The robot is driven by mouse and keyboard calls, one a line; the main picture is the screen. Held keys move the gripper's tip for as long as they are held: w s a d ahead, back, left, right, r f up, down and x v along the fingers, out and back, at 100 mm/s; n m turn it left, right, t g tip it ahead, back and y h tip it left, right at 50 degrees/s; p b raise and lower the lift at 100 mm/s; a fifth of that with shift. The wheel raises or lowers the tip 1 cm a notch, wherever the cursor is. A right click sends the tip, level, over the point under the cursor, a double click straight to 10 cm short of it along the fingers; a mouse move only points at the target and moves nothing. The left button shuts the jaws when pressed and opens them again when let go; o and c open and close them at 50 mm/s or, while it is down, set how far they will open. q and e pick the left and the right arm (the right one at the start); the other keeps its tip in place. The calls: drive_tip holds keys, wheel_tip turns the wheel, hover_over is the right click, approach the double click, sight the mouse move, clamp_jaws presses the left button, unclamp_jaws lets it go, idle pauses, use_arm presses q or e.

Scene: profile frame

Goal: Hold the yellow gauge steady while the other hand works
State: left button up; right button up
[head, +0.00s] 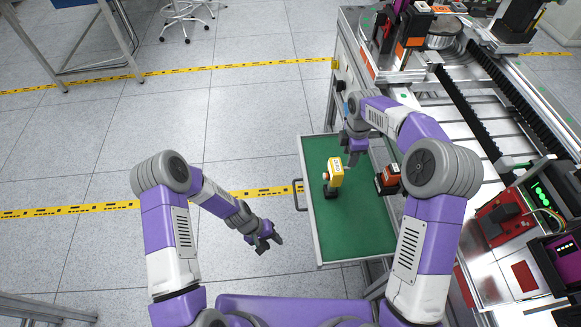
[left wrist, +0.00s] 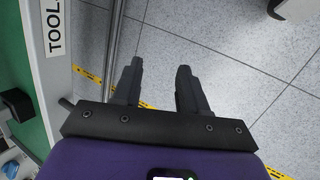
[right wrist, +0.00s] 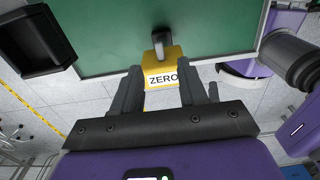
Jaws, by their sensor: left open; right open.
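The yellow gauge (head: 335,172) stands in the open green-lined drawer (head: 350,243), with a black part at its lower end. In the right wrist view the gauge (right wrist: 164,62) carries a "ZERO" label and shows just beyond and between the fingertips. My right gripper (head: 354,158) is open and empty, close beside the gauge in the head view; contact cannot be told. My left gripper (head: 271,246) is open and empty, outside the drawer over the floor. In the left wrist view its fingers (left wrist: 158,70) are apart with only floor between them.
The drawer handle (head: 299,196) juts out on the left. A machine bench with rails (head: 478,118) fills the right.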

sight(335, 169)
use_arm(q)
drive_tip(key=w+d+r+h, duration=0.2)
drive_tip(key=w+h, duration=0.1)
drive_tip(key=w, duration=0.5)
drive_tip(key=w+d+r+h, duration=0.1)
drive_tip(key=w+d+h, duration=0.1)
drive_tip(key=w, duration=0.5)
use_arm(e)
drive_tip(key=shift+f, duration=0.3)
use_arm(q)
drive_tip(key=w+d+r+m+g+h, duration=0.1)
drive_tip(key=w+r+m+h, duration=0.4)
drive_tip(key=r, duration=0.7)
drive_tip(key=shift+w+m+g+h, duration=0.2)
drive_tip(key=shift+m+g+h, duration=0.5)
drive_tip(key=shift+g+h, duration=0.15)
use_arm(e)
drive_tip(key=shift+f, duration=3.5)
use_arm(q)
drive_tip(key=shift+d, duration=0.1)
